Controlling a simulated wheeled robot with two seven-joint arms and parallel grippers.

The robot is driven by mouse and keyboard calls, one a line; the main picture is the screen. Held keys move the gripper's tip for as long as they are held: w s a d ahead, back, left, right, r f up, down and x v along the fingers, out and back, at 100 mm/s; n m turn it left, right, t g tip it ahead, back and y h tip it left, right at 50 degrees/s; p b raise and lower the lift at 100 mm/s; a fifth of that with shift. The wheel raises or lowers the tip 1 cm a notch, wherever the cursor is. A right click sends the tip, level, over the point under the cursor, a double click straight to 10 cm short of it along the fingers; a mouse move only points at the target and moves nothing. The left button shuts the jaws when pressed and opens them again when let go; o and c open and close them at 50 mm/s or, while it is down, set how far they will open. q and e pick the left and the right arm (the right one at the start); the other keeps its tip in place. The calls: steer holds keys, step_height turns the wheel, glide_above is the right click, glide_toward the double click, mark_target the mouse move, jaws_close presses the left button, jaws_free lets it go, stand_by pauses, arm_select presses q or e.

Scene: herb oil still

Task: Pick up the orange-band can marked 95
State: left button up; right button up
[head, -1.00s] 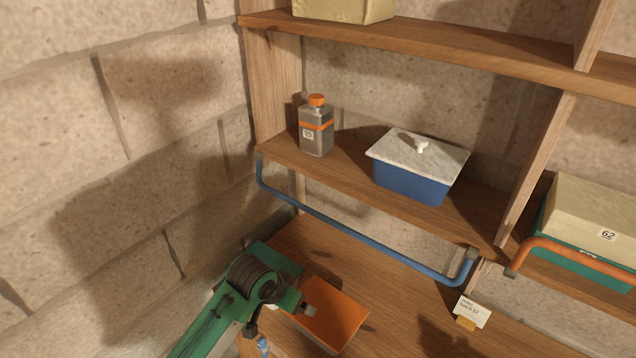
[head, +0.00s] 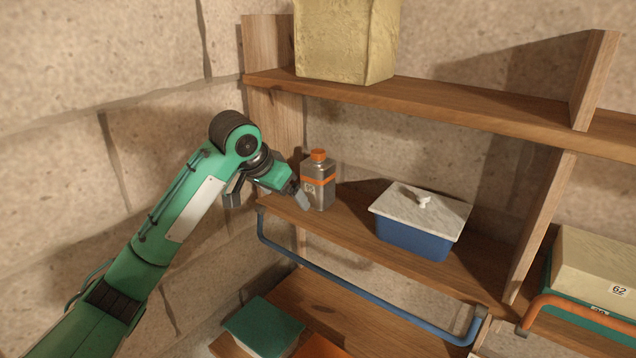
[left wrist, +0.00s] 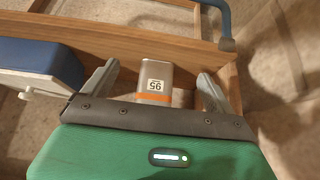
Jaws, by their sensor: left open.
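The orange-band can (head: 318,182) is a grey-brown can with an orange cap and an orange band. It stands upright on the middle shelf near its left end. In the left wrist view the can (left wrist: 156,78) shows its label, 95, upside down. My left gripper (head: 297,196) is at the can's left front in the head view. In the left wrist view its two fingers (left wrist: 158,82) are apart, one on each side of the can, with visible gaps. The can's cap is hidden in the wrist view. My right gripper is in neither view.
A blue box with a marble-like lid (head: 414,221) stands right of the can on the same shelf (head: 350,228). A blue rail (head: 360,286) runs below the shelf front. A yellowish block (head: 345,40) sits on the shelf above. A box marked 62 (head: 596,265) is at right.

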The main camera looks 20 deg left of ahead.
mark_target(315, 164)
arm_select(q)
steer(key=w+p, duration=0.1)
steer(key=w, duration=0.1)
steer(key=w+d+r+p, duration=0.1)
steer(key=w, duration=0.1)
steer(key=w+d+p, duration=0.1)
steer(key=w+p, duration=0.1)
steer(key=w, duration=0.1)
steer(key=shift+d+r, duration=0.1)
steer(key=shift+r, duration=0.15)
steer(key=shift+w+d+r+p, duration=0.15)
steer(key=shift+w+p, duration=0.3)
steer(key=w+p, duration=0.1)
steer(key=w, duration=0.1)
steer(key=w+d+p, duration=0.1)
steer(key=shift+w+d, duration=0.2)
steer(key=shift+w, duration=0.15)
steer(key=shift+w+f+p, duration=0.1)
steer(key=shift+f+p, duration=0.4)
steer(key=shift+p, duration=0.15)
steer(key=shift+w+f, duration=0.15)
steer(key=shift+f, duration=0.1)
steer(key=shift+c, duration=0.2)
steer(key=shift+r, duration=0.1)
steer(key=c, duration=1.5)
